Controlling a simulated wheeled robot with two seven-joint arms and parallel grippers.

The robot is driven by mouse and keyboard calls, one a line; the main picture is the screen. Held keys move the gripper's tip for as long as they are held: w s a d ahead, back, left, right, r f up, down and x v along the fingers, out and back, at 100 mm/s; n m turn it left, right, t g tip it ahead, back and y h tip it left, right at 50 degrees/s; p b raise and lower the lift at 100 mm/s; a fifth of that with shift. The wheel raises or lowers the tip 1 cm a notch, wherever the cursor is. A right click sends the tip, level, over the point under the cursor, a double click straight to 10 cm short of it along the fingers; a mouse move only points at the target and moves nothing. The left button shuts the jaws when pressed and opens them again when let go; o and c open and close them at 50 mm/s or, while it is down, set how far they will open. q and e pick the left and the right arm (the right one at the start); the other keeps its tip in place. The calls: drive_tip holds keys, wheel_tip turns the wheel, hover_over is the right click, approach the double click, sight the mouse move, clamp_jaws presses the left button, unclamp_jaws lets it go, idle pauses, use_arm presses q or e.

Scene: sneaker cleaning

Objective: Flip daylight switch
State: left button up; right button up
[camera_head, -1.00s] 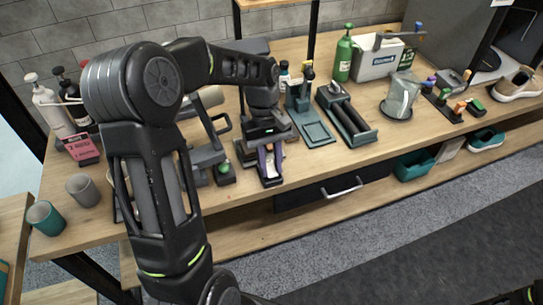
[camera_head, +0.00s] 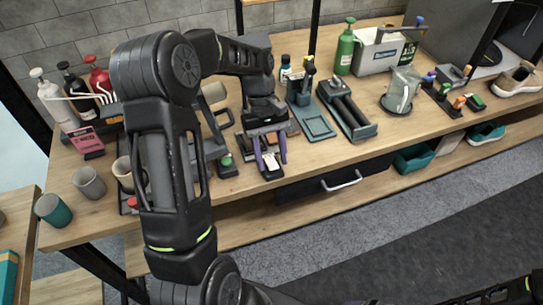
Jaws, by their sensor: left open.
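My left gripper (camera_head: 270,159) points down at the front edge of the wooden bench, with its two purple-tinted fingers apart. A small dark box with a pale top (camera_head: 272,166), possibly the daylight switch, lies between and just below the fingertips. I cannot tell whether the fingers touch it, or which way any switch lever on it is set. The gripper body hides what lies behind it. My right gripper does not show; only part of my right arm is at the bottom right.
A dark block with a green button (camera_head: 226,161) stands just left of the gripper. A green tray stand (camera_head: 318,127) and a roller tray (camera_head: 362,129) are to its right. A drawer handle (camera_head: 342,182) sits below the bench edge. Cups (camera_head: 53,210) stand at the left.

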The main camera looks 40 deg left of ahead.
sight(268, 158)
use_arm(q)
drive_tip(key=shift+w+a+r, duration=0.1)
drive_tip(key=shift+r, duration=0.15)
drive_tip(key=shift+v, duration=1.05)
drive_tip(key=p+v, duration=0.3)
drive_tip(key=v, duration=0.2)
drive_tip(key=shift+p, duration=0.3)
